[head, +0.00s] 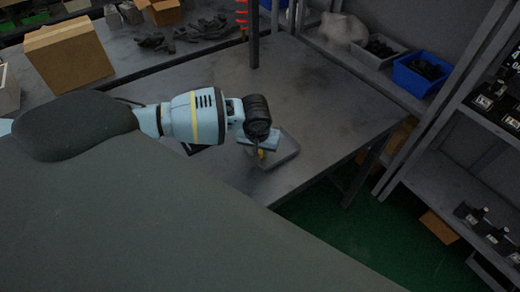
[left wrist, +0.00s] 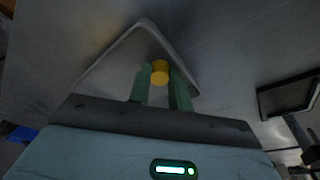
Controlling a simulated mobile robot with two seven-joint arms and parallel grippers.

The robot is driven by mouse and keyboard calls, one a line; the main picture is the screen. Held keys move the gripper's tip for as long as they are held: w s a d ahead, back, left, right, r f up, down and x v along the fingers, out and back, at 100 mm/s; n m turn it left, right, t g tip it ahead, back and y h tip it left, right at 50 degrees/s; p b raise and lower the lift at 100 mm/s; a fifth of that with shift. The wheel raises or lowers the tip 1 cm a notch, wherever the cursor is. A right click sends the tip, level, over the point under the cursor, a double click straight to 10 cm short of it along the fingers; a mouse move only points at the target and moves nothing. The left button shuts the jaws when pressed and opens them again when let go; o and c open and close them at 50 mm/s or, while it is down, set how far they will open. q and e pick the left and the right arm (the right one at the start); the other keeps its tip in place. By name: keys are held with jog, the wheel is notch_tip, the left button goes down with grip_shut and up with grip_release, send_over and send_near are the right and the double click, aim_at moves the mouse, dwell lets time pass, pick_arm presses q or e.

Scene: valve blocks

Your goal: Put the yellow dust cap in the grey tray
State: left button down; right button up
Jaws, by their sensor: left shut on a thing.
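The yellow dust cap (left wrist: 160,72) is between the green fingers of my left gripper (left wrist: 161,88) in the left wrist view, and the fingers are shut on it. The grey tray (left wrist: 148,29) lies on the bench around and behind the fingers in that view. In the head view, my left gripper (head: 260,147) is over the grey tray (head: 286,157), and a bit of the yellow cap (head: 261,154) shows below it. I cannot tell whether the cap touches the tray floor. My right gripper is not in view.
A dark framed object (left wrist: 289,95) lies to the right in the wrist view. A blue bin (head: 420,73) and a grey bin (head: 376,50) stand at the back right. A cardboard box (head: 68,54) is at the left.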

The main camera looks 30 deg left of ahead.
pick_arm(q)
jog(key=c, duration=1.6)
grip_release()
jog(key=shift+f, duration=0.1)
jog(key=shift+o, duration=0.2)
